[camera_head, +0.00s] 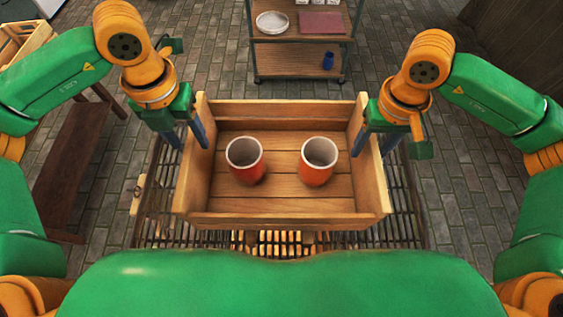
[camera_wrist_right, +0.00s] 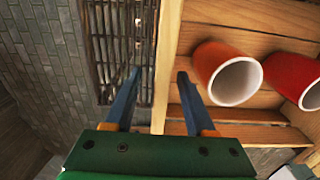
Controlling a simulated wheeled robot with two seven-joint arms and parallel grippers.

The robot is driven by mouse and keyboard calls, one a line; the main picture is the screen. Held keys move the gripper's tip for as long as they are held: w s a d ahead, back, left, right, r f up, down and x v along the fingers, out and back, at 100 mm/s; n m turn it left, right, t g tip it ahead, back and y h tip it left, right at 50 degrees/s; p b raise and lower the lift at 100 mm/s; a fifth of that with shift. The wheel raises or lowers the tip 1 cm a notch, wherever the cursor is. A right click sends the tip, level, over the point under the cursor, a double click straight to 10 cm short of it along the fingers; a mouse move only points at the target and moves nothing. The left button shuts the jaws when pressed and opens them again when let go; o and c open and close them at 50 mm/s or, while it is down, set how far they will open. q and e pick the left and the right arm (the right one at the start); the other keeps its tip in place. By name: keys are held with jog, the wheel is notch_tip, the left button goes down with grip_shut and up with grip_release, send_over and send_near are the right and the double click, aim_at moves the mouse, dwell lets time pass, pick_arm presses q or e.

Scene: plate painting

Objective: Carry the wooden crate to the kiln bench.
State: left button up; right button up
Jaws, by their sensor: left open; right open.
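The wooden crate (camera_head: 283,206) sits level on a slatted metal rack (camera_head: 405,205) in front of me. I cannot tell which thing is the kiln bench.
A dark wooden bench (camera_head: 72,165) stands on the left. A shelf cart (camera_head: 298,55) at the back holds a white bowl (camera_head: 272,22) and a blue jar (camera_head: 328,60). Another wooden crate (camera_head: 25,42) is at the far left. Brick floor (camera_head: 460,190) is clear on the right.

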aim_at(194, 151)
pick_arm(q)
notch_tip(194, 151, down, 4)
jog(key=shift+s+a, duration=0.1)
jog(key=shift+s, duration=0.05)
pick_arm(e)
notch_tip(194, 151, down, 4)
jog(key=shift+s+a, duration=0.1)
jog(key=shift+s, duration=0.05)
pick_arm(q)
jog(key=shift+f, duration=0.55)
pick_arm(e)
jog(key=shift+f, duration=0.55)
pick_arm(q)
grip_shut()
pick_arm(e)
grip_shut()
pick_arm(q)
jog(key=shift+r, duration=0.15)
pick_arm(e)
jog(key=shift+r, duration=0.15)
